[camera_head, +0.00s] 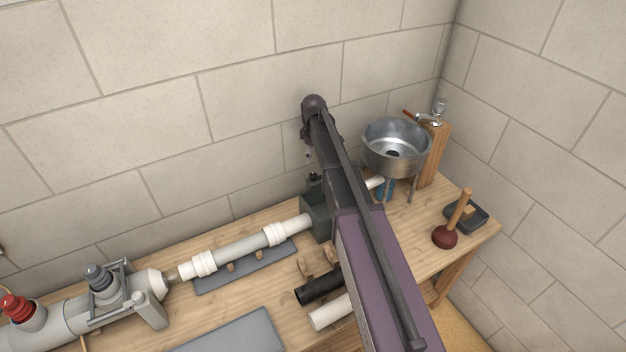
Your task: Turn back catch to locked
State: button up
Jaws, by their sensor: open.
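My arm reaches up across the middle of the view, its far end in front of the block wall. Only a small part of my gripper (307,148) shows, beside and below that end; the arm hides most of it. It is open, and I see nothing held. Below it is a dark green housing (316,218) with a small dark part (314,181) on top, where a white pipe (246,245) ends. This part may be the back catch, but I cannot tell for sure. Its position cannot be read, and my arm covers the housing's right side.
A grey fitting with a red knob (17,308) and a grey-capped knob (98,277) stands left. A metal basin (394,148), plunger (450,225) and black tray (470,216) are right. Black (318,289) and white (329,312) pipes lie in front. Walls (150,120) close the back and right.

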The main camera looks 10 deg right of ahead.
aim_at(313, 175)
jog(key=shift+f+b, duration=4.5)
jog(key=shift+f, duration=0.25)
jog(key=shift+s, duration=0.1)
grip_shut()
